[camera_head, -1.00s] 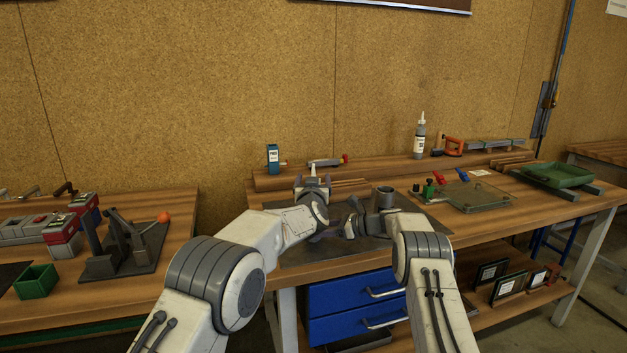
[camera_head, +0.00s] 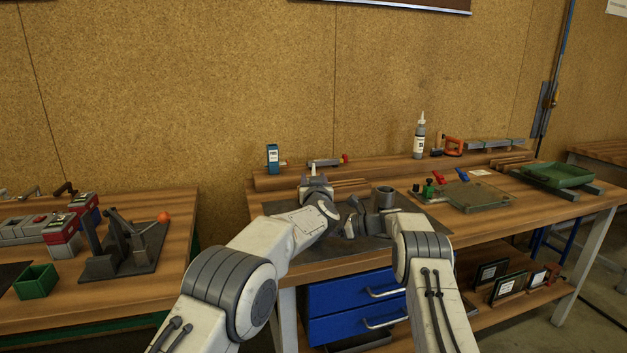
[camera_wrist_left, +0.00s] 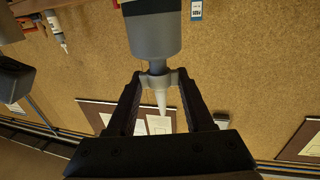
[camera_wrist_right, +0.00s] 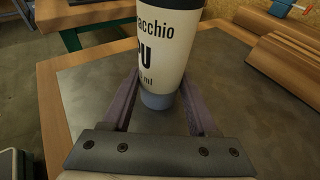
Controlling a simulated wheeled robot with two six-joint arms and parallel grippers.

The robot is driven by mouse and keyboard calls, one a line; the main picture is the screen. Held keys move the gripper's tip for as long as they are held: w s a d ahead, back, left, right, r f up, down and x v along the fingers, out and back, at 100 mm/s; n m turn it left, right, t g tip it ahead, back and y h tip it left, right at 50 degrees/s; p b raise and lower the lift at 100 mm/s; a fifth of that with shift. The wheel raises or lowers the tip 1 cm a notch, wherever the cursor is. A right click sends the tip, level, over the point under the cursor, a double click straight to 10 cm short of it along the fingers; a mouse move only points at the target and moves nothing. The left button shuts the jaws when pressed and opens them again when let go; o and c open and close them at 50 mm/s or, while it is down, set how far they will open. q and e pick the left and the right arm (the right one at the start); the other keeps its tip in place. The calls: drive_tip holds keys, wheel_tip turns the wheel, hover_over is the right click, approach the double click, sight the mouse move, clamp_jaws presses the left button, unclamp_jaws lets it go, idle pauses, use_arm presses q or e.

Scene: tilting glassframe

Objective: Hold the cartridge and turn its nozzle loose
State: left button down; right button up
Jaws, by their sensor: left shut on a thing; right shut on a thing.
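The cartridge (camera_wrist_right: 165,45) is a cream tube with dark lettering and a grey base, standing upright in the right wrist view. My right gripper (camera_wrist_right: 160,98) is shut on its lower part, one finger on each side. In the left wrist view the cartridge's grey top (camera_wrist_left: 153,36) narrows to a dark neck, and the pale tapered nozzle (camera_wrist_left: 161,100) is in line with it. My left gripper (camera_wrist_left: 157,80) is shut on the nozzle's base. In the head view the nozzle's tip (camera_head: 313,168) shows above my left gripper (camera_head: 315,187); my arms hide most of the cartridge.
A grey mat (camera_head: 300,252) covers the bench under my grippers. A white bottle (camera_head: 419,140) and a blue box (camera_head: 273,158) stand on the rear ledge. A glass plate fixture (camera_head: 470,195) lies to the right.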

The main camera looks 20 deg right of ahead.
use_arm(q)
drive_tip(key=shift+r+n+t+y, duration=0.1)
drive_tip(key=shift+n+t+y, duration=0.2)
drive_tip(key=shift+n+y, duration=1)
use_arm(e)
drive_tip(key=shift+a, duration=0.1)
use_arm(q)
drive_tip(key=shift+y, duration=0.7)
drive_tip(key=shift+c, duration=1.4)
unclamp_jaws()
drive_tip(key=shift+s, duration=0.2)
drive_tip(key=s, duration=1.1)
drive_tip(key=shift+s+d, duration=0.15)
drive_tip(key=shift+s, duration=0.2)
